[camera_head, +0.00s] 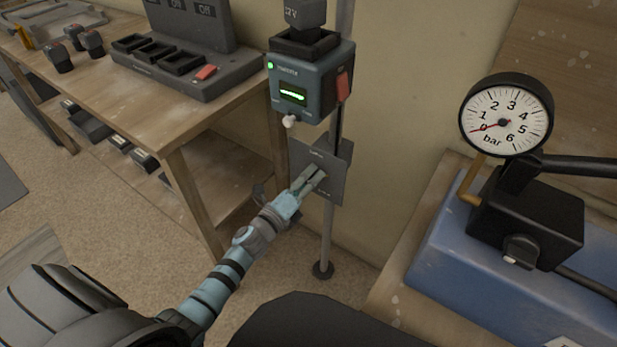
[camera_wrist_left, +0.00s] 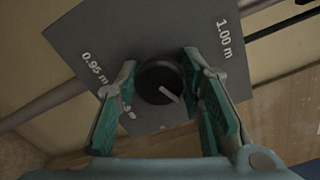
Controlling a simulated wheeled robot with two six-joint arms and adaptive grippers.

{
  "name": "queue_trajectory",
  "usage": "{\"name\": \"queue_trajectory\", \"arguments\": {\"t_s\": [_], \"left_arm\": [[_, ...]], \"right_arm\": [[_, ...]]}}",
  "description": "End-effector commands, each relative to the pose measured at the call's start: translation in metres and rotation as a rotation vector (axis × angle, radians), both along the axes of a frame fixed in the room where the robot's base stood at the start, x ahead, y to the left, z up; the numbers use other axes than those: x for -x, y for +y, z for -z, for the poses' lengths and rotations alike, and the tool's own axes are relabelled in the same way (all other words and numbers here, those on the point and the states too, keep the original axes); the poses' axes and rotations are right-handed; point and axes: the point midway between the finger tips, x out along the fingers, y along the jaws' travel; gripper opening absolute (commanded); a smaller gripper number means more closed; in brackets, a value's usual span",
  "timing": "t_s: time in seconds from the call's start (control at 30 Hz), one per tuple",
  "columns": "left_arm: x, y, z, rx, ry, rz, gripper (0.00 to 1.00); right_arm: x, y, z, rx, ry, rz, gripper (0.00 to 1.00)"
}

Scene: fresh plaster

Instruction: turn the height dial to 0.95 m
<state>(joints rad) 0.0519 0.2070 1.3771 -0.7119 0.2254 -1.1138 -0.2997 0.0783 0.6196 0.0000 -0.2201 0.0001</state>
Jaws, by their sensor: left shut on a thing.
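The height dial (camera_wrist_left: 158,78) is a round black knob with a white pointer mark, on a grey plate (camera_head: 338,188) fixed to a pole. In the left wrist view the mark slants from the knob's middle toward the lower right. The label "0.95 m" (camera_wrist_left: 95,70) is at the plate's left and "1.00 m" (camera_wrist_left: 224,38) at its upper right. Another label at the lower left is partly hidden by a finger. My left gripper (camera_head: 315,176) has its teal-padded fingers on both sides of the dial, shut on it; it also shows in the left wrist view (camera_wrist_left: 160,68). My right gripper is not in view.
Above the plate, a grey box (camera_head: 308,82) with a green display and red switch is on the pole (camera_head: 327,235). A wooden bench (camera_head: 130,95) with a grey console (camera_head: 190,65) stands left. A pressure gauge (camera_head: 507,115) above a blue case (camera_head: 440,270) stands right.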

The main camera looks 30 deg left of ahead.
Motion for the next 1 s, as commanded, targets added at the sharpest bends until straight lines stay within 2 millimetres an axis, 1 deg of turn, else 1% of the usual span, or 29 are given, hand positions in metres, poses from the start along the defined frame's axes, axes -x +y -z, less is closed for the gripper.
{"name": "queue_trajectory", "arguments": {"t_s": [1.0], "left_arm": [[0.000,0.000,0.000,0.951,0.135,-0.002,0.07]], "right_arm": [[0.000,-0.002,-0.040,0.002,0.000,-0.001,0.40]]}}
